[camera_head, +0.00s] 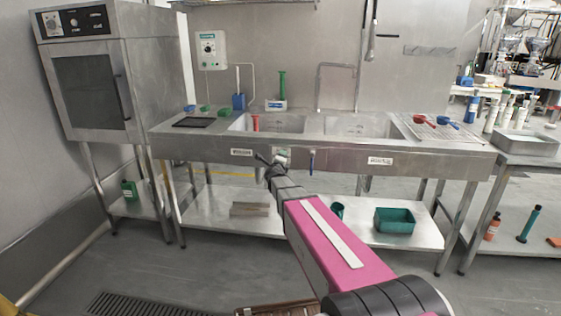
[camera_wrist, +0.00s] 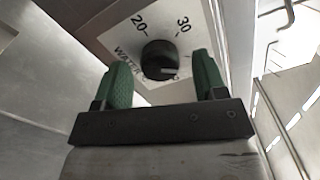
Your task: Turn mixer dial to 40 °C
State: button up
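The mixer dial is a round black knob (camera_wrist: 160,56) on a light panel (camera_wrist: 120,28), seen in the wrist view. The numbers 20 and 30 show beyond it, with partly hidden lettering that starts with "WATER". No 40 mark is visible. A small pale mark shows on the knob's lower right edge. My gripper (camera_wrist: 162,78) is open, with one green finger on each side of the knob; I cannot tell whether either touches it. In the head view my gripper (camera_head: 268,164) is at the front of the sink counter, by a small pale panel (camera_head: 282,152).
The steel sink counter (camera_head: 400,155) spans the middle, with a blue lever (camera_head: 312,160) right of my gripper. A green crate (camera_head: 394,220) is on the lower shelf.

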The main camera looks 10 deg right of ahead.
jog(key=v, duration=1)
jog(key=shift+s, duration=0.4)
jog(key=shift+a, duration=0.15)
jog(key=s+a+f+n+g+y, duration=0.55)
jog(key=s+f+n+y, duration=0.35)
jog(key=n, duration=0.7)
jog(key=s+d+f+n+g+h, duration=0.1)
jog(key=s+d+f+n+g, duration=0.2)
jog(key=s, duration=0.3)
jog(key=s+d+f+n+g+h, duration=0.1)
jog(key=s+d+f+n+g, duration=0.2)
jog(key=s, duration=0.3)
jog(key=s+d+f+n+g+h, duration=0.1)
jog(key=s+d+f+n+g, duration=0.1)
jog(key=s+g, duration=0.3)
jog(key=shift+s+d+f+n+g, duration=0.4)
jog(key=shift+s+f+n, duration=0.1)
jog(key=shift+f, duration=0.1)
